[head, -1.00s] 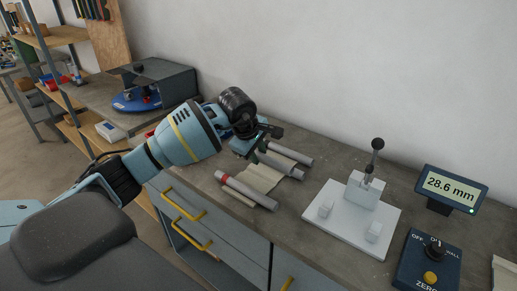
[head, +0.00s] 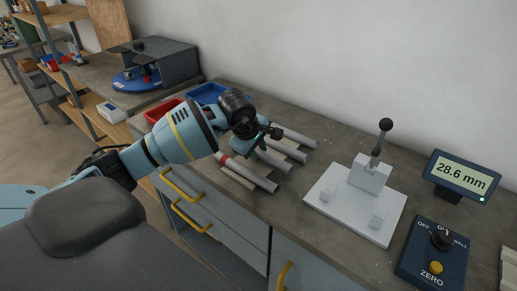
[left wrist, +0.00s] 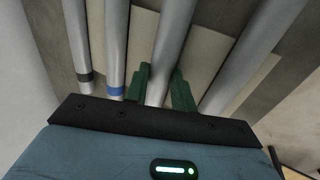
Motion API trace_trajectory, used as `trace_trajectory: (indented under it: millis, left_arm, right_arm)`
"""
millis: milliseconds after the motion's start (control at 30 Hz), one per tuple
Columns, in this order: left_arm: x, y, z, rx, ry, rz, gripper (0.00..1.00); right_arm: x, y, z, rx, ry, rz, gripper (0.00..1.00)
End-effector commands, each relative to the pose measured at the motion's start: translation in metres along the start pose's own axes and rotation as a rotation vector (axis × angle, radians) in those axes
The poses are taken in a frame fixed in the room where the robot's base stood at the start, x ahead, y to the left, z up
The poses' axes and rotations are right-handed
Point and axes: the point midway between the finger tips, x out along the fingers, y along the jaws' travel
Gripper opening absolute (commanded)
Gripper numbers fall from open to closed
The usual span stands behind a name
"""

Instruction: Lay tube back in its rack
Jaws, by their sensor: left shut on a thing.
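Several grey tubes lie side by side at the left of the bench top, on a beige slatted rack (left wrist: 210,38). The front tube (head: 247,174) has a red band at its end. In the left wrist view, one tube has a dark band (left wrist: 74,40) and the one beside it a blue band (left wrist: 116,45). My left gripper (left wrist: 163,88) has its green fingers shut on a grey tube (left wrist: 171,40), between the blue-banded tube and the rightmost tube. That tube runs about parallel to its neighbours; whether it rests on the rack I cannot tell. My right gripper is not in view.
Red (head: 163,111) and blue (head: 207,93) bins stand behind my left arm. A white plate fixture with a lever (head: 357,200), a display reading 28.6 mm (head: 461,178) and a dark control box (head: 433,258) stand to the right. Bare bench lies between tubes and fixture.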

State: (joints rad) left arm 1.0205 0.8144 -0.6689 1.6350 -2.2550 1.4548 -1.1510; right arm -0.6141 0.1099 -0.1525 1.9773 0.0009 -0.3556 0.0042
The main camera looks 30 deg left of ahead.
Motion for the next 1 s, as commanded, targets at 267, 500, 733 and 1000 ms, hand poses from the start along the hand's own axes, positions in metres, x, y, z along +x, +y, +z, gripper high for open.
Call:
trace_trajectory:
  millis: [267, 500, 733, 1000]
  left_arm:
    - [0.0064, -0.0054, 0.0010, 0.001, 0.000, -0.015, 0.29]
    - [0.0087, -0.0084, 0.0015, 0.002, -0.001, -0.025, 0.50]
    - [0.0096, -0.0095, 0.0018, 0.001, -0.002, -0.030, 0.50]
    - [0.0027, -0.0090, 0.0014, 0.002, -0.003, -0.029, 0.50]
  right_arm:
    - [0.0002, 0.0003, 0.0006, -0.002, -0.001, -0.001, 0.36]
    - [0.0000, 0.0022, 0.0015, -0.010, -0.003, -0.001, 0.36]
    - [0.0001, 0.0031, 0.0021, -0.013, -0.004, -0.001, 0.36]
    - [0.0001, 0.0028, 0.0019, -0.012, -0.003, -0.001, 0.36]
